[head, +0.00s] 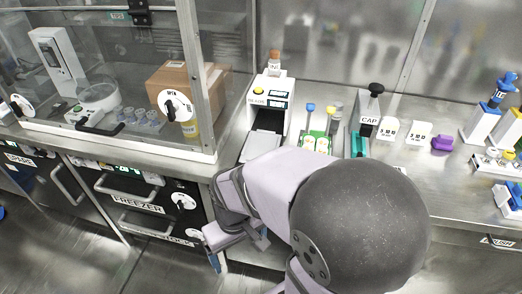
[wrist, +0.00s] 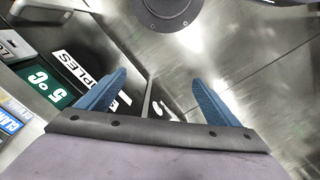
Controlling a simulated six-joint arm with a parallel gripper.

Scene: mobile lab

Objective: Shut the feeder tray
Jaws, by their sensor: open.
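The feeder tray (head: 261,146) is a flat grey tray that sticks out from the front of a white bench device (head: 270,104) with a yellow button. Its near end is partly hidden behind my arm. My gripper (head: 215,262) is below the bench edge, in front of the freezer cabinet, apart from the tray and lower to its left. In the wrist view its two blue fingers (wrist: 157,97) are spread with nothing between them. The tray does not show in the wrist view.
A glass-walled enclosure (head: 110,70) stands left of the device. Right of it are a rack with green-labelled vials (head: 316,144), a capping station (head: 366,118) and a purple item (head: 442,143). Freezer drawers with handles (head: 135,187) lie below the bench. My arm covers the bench front.

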